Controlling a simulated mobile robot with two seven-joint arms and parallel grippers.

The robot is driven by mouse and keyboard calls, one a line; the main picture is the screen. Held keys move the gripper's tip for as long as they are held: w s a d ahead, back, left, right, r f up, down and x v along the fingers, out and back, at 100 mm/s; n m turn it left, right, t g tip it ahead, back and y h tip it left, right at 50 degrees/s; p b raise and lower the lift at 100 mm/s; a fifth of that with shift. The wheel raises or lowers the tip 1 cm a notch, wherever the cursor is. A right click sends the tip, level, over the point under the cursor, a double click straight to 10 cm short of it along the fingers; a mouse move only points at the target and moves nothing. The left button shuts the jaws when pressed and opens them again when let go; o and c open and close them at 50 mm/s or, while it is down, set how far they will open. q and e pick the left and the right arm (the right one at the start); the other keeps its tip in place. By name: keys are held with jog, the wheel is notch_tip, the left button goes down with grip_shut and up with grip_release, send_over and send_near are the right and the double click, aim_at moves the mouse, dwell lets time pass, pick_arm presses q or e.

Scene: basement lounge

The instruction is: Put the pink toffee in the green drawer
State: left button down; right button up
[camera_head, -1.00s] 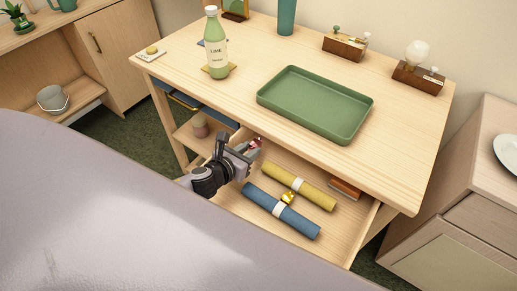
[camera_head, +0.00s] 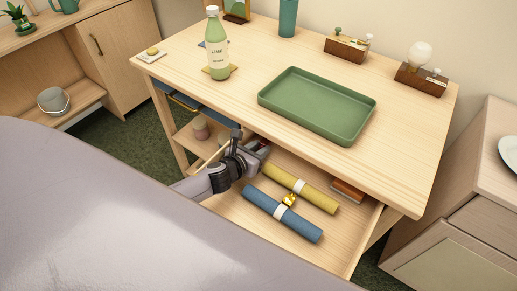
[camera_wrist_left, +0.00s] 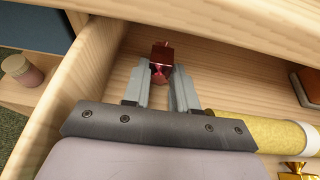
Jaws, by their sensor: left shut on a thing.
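The pink toffee (camera_wrist_left: 161,55), a shiny red-pink wrapped sweet, sits between the fingertips of my left gripper (camera_wrist_left: 161,76). In the head view my left gripper (camera_head: 262,148) reaches into the back left of an open drawer (camera_head: 322,225) under the table top and is shut on the toffee, which is mostly hidden there. The drawer's inside is pale wood; its front face is hidden, so I cannot tell its colour. A gold-wrapped sweet (camera_head: 289,199) lies between the rolls in this drawer. My right gripper is not in view.
The drawer holds a blue roll (camera_head: 262,203), a yellow roll (camera_head: 318,195) and a brown object (camera_head: 347,190). A blue-fronted drawer (camera_head: 208,112) sits to the left. A green tray (camera_head: 318,105) and a lime bottle (camera_head: 217,50) stand on the table (camera_head: 420,130) above.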

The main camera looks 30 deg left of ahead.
pick_arm(q)
jog(key=shift+s+f+b, duration=0.15)
jog(key=shift+f+b, duration=0.3)
jog(key=shift+f, duration=0.25)
jog(key=c, duration=0.9)
grip_release()
jog(key=shift+s+f, duration=0.1)
jog(key=shift+d, duration=0.15)
jog(key=shift+r+p, duration=0.65)
jog(key=shift+p, duration=0.05)
jog(key=v, duration=0.3)
jog(key=p+v, duration=0.1)
jog(key=v, duration=0.6)
jog(key=shift+r, duration=0.25)
jog(key=shift+v, duration=0.8)
jog(key=shift+r, duration=0.1)
